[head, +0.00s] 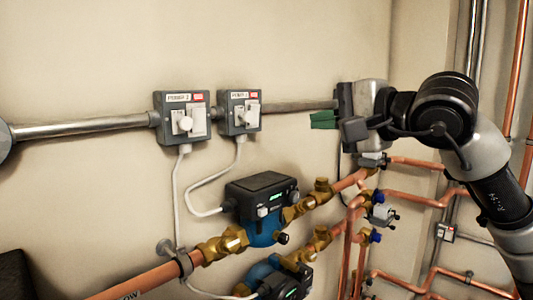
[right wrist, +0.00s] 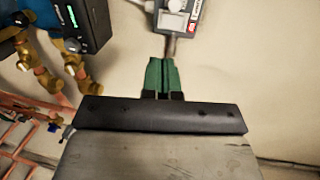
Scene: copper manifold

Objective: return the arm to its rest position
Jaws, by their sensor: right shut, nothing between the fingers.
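My right arm (head: 500,190) comes in from the right in the head view and is raised in front of the wall. Its gripper (head: 323,119) points left, with green fingers. It is to the right of the two switch boxes and above the copper pipes. In the right wrist view the green fingers (right wrist: 161,76) are together with nothing between them. They point toward a grey switch box (right wrist: 180,15) at the top, and appear apart from it. My left gripper is not in view.
Two grey switch boxes (head: 183,118) (head: 239,112) are on the wall, joined by a metal conduit (head: 298,106). Below are a blue pump (head: 262,232), brass valves (head: 222,245) and copper pipes (head: 350,255). More vertical pipes (head: 518,75) stand at the right, behind my arm.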

